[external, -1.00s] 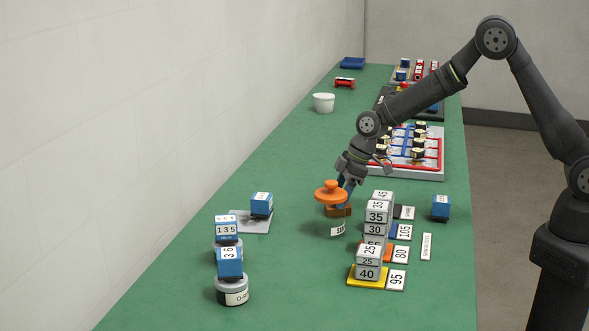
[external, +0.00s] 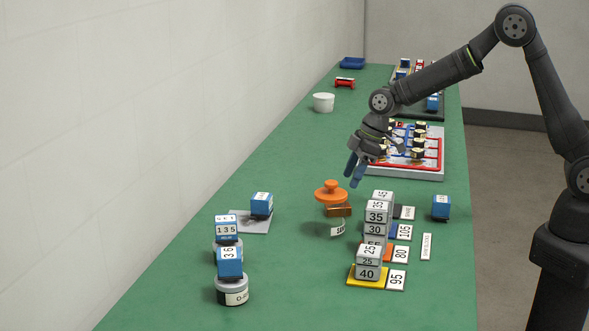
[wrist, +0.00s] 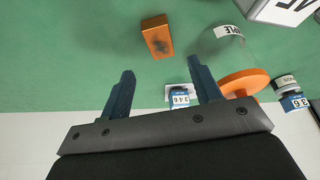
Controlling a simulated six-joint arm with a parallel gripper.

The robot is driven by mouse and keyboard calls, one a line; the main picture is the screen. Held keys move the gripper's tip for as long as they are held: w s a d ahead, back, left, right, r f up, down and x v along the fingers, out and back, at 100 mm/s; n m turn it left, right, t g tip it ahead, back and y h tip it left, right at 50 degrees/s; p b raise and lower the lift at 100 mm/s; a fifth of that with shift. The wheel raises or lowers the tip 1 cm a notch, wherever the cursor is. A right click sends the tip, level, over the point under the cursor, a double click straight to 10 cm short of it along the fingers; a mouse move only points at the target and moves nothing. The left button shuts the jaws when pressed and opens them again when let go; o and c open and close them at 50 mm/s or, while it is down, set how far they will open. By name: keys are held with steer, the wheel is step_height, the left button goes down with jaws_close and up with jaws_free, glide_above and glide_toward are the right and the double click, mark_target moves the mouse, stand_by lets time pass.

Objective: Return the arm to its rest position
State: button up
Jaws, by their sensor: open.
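My gripper (external: 353,180) hangs open and empty above the green bench, behind and to the right of a clear jar with an orange knobbed lid (external: 331,190). In the wrist view the two blue fingers of my gripper (wrist: 161,68) are spread apart with nothing between them. A small orange-brown block (external: 339,211) is beside the jar and apart from the fingers. The block also shows in the wrist view (wrist: 157,36), near the jar's orange lid (wrist: 245,82).
Stacked grey numbered blocks (external: 376,216) stand right of the jar. Blue numbered blocks (external: 230,262) sit on the left. A red-edged tray with several parts (external: 440,160) lies behind my gripper. A white cup (external: 323,103) stands farther back.

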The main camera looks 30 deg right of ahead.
steer(key=x, duration=0.8)
steer(key=shift+a+f, duration=0.15)
steer(key=shift+f, duration=0.25)
step_height(320, 180, up, 4)
steer(key=shift+r, duration=0.1)
steer(key=w+d+r, duration=0.2)
steer(key=d+r, duration=1)
steer(key=s+a+n+g, duration=0.1)
steer(key=s+a+n, duration=0.2)
steer(key=a, duration=1.1)
steer(key=s+a+n+g, duration=0.1)
steer(key=s+a+n, duration=0.2)
steer(key=s+a, duration=0.5)
steer(key=a, duration=0.7)
steer(key=shift+a+r+g+y, duration=0.2)
steer(key=shift+a+g+y, duration=0.1)
steer(key=shift+a, duration=0.05)
steer(key=shift+s, duration=0.1)
steer(key=w+d+m+t, duration=0.1)
steer(key=w+d, duration=0.4)
steer(key=d, duration=0.5)
steer(key=w+d+m, duration=0.3)
steer(key=w+d, duration=0.2)
steer(key=d, duration=0.5)
steer(key=shift+r+t, duration=0.15)
steer(key=shift+t, duration=0.25)
